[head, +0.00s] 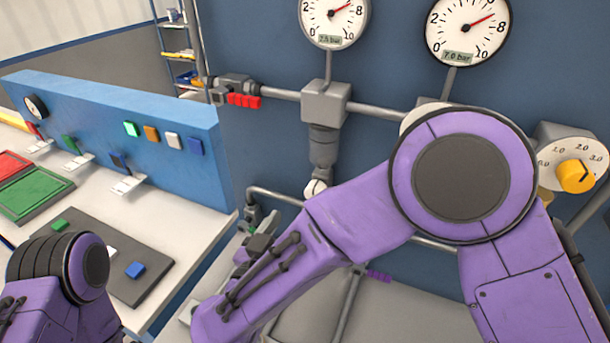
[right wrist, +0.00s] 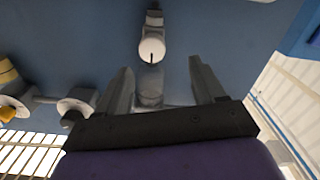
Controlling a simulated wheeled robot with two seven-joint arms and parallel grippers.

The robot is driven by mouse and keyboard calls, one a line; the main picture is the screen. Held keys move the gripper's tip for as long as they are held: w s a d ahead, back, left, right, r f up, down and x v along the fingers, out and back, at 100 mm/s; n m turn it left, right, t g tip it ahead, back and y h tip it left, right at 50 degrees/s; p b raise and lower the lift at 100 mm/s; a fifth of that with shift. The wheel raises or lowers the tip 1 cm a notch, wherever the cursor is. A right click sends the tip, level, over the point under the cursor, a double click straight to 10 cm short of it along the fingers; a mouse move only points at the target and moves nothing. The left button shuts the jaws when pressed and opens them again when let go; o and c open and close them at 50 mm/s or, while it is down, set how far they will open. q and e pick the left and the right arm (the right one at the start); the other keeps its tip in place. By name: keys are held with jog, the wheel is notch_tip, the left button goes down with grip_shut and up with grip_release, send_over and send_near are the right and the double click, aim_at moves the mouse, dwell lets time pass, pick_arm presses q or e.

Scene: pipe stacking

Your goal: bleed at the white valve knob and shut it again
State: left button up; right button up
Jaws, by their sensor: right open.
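The white valve knob (head: 315,188), with a dark line across its face, sits below the grey filter bowl (head: 323,148) on the blue panel. In the right wrist view the knob (right wrist: 152,51) faces the camera at top centre. My right gripper (right wrist: 160,68) is open and empty. In that view the knob shows just beyond the gap between its fingers, apart from both. In the head view my right forearm hides most of that gripper. My left gripper is out of view; only a purple part of my left arm shows at lower left.
A red-handled valve (head: 243,100) is upper left of the knob. A yellow dial knob (head: 576,176) is at right. A workbench (head: 205,190) with a button panel stands left.

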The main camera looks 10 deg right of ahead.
jog(key=p+x, duration=0.1)
jog(key=x, duration=0.2)
jog(key=p+x, duration=0.1)
jog(key=x, duration=0.2)
jog(key=p+x, duration=0.1)
jog(key=x, duration=0.1)
jog(key=shift+w+d+r, duration=0.1)
jog(key=shift+d+r, duration=0.05)
jog(key=shift+d, duration=0.45)
jog(key=shift+w, duration=0.2)
jog(key=shift+s+a+r, duration=0.1)
jog(key=shift+s+r, duration=0.15)
jog(key=shift+s, duration=0.3)
jog(key=shift+c, duration=0.7)
jog(key=shift+s, duration=0.2)
jog(key=c, duration=0.5)
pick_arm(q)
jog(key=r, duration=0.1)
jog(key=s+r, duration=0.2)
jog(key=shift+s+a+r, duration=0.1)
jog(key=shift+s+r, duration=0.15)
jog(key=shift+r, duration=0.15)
pick_arm(e)
jog(key=shift+w, duration=0.1)
jog(key=c, duration=0.4)
